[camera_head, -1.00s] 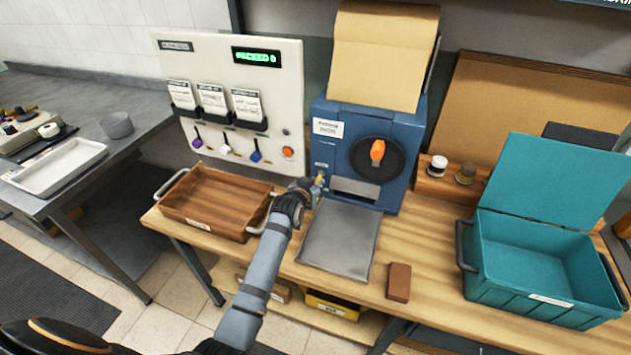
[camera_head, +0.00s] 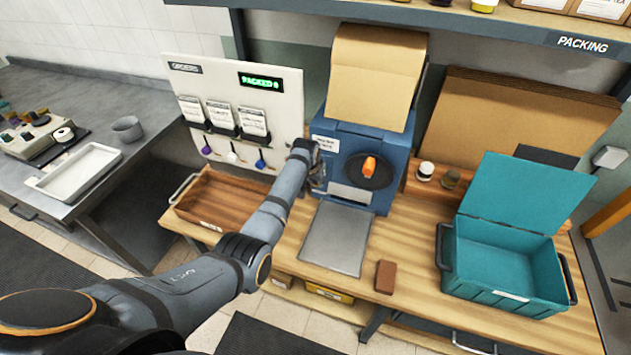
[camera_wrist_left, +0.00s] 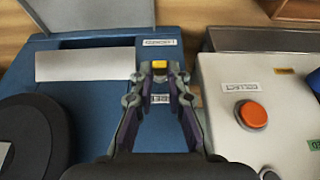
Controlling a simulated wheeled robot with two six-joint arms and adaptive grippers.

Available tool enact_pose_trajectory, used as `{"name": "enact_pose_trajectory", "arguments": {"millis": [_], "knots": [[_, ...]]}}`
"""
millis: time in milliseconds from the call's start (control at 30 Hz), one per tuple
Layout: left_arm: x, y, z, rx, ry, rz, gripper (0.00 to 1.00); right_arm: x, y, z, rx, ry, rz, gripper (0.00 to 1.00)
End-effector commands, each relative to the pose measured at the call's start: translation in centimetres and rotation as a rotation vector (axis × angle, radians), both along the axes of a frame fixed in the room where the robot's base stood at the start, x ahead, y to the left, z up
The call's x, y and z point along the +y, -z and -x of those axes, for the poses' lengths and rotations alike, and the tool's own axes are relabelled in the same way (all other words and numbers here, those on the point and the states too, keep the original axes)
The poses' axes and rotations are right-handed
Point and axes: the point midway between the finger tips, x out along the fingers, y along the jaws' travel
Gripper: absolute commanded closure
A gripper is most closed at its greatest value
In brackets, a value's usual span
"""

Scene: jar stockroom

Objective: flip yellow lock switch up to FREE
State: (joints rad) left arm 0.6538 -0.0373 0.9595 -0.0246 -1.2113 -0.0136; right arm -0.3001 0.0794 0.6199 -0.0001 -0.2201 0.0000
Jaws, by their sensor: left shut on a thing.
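The yellow lock switch (camera_wrist_left: 160,65) is a small block on the front of the blue machine (camera_head: 368,133). In the left wrist view it sits between my left gripper's (camera_wrist_left: 160,73) fingertips, which are shut on it. A small label (camera_wrist_left: 160,42) lies above the switch in that view, and another (camera_wrist_left: 160,98) shows between the fingers; their words are too small to read surely. In the head view my left gripper (camera_head: 318,182) is at the machine's left front, and the switch is hidden behind it. My right gripper is not in view.
An orange knob (camera_head: 369,167) on a black disc is right of the gripper. The white panel (camera_wrist_left: 228,90) with an orange button (camera_wrist_left: 251,114) stands beside the machine. A grey plate (camera_head: 337,238), wooden tray (camera_head: 205,215), brown block (camera_head: 386,277) and teal crate (camera_head: 505,285) are on the bench.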

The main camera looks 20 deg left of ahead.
Motion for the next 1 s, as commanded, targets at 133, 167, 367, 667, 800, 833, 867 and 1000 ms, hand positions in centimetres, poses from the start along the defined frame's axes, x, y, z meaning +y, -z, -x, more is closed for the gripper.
{"name": "enact_pose_trajectory", "arguments": {"millis": [133,167,367,667,800,833,867,1000], "knots": [[0.02,-0.2,-0.29,0.044,0.0,-0.002,1.0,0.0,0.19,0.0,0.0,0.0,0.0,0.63],[0.02,-0.17,-0.28,0.051,0.0,-0.002,1.0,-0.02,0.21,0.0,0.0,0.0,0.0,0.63],[0.02,-0.24,-0.32,0.076,0.0,-0.003,1.0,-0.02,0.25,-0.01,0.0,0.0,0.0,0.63],[0.01,-0.24,-0.31,0.078,0.0,-0.003,1.0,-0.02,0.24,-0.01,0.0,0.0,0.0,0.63],[0.01,-0.25,-0.32,0.077,0.0,-0.003,0.74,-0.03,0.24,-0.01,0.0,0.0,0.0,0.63],[0.0,-0.24,-0.32,0.077,0.0,-0.003,0.7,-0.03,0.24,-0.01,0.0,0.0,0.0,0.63],[0.0,-0.25,-0.32,0.077,0.0,-0.003,0.66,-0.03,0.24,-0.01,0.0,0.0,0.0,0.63],[0.0,-0.25,-0.32,0.077,0.0,-0.003,0.62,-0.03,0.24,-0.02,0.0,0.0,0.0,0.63]]}}
